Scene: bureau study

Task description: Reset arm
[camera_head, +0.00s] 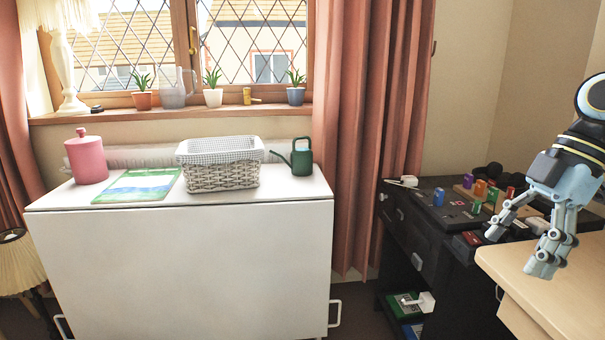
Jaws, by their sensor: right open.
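My right gripper (520,250) comes in from the right edge in the head view. Its fingers point down and are spread apart, with nothing between them. It hangs over the near left part of the light wooden desk top (575,285), in front of the dark cabinet. I cannot tell its exact height above the desk. My left gripper is not in the picture.
A dark cabinet (412,228) with several small coloured items stands behind the gripper. A white cabinet (180,265) at left carries a pink canister (86,160), a wicker basket (222,176) and a green watering can (301,158). A curtain (370,120) hangs between them.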

